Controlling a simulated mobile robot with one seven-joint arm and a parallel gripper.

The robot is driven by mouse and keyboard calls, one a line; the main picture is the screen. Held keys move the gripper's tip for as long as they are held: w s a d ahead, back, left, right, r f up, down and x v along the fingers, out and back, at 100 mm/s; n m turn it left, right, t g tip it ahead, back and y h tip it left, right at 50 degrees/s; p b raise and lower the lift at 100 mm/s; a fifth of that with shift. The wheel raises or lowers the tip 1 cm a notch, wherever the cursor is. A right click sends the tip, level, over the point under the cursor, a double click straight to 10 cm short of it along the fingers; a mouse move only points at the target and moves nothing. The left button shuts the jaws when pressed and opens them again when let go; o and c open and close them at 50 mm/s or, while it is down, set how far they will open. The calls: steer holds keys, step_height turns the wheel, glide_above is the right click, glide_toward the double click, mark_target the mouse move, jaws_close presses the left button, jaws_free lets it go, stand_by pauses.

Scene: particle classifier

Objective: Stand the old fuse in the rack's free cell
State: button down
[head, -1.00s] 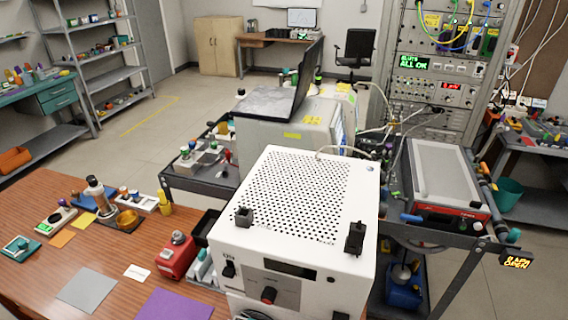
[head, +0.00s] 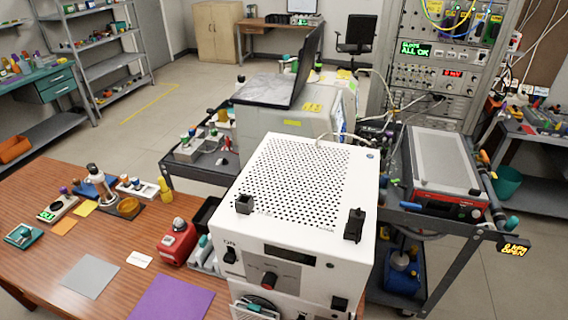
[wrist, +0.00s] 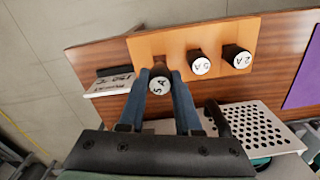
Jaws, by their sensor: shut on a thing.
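In the wrist view my gripper (wrist: 160,82) is shut on a dark fuse (wrist: 159,84). Its pale round end carries an "A" and a "5" and faces the camera. An orange rack (wrist: 146,46) lies beyond it. Two other dark fuses with white ends stand in the rack to the right: one (wrist: 200,65) in the middle and one (wrist: 237,57) marked "2 A". A dark square patch shows in the rack just behind the held fuse. The fuse's far end is hidden, so I cannot tell whether it is inside a cell. My gripper is not visible in the head view.
A perforated metal plate (wrist: 262,127) lies at the lower right, and a purple mat (wrist: 304,78) at the right edge. In the head view a white instrument (head: 300,190) stands right of the wooden table (head: 60,255).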

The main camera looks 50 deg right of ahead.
steer(key=shift+f+b, duration=1.1)
steer(key=shift+f, duration=0.6)
steer(key=c, duration=0.5)
jaws_free()
steer(key=shift+r, duration=0.15)
step_height(320, 180, up, 13)
steer(key=shift+f, duration=0.1)
stand_by(0.5)
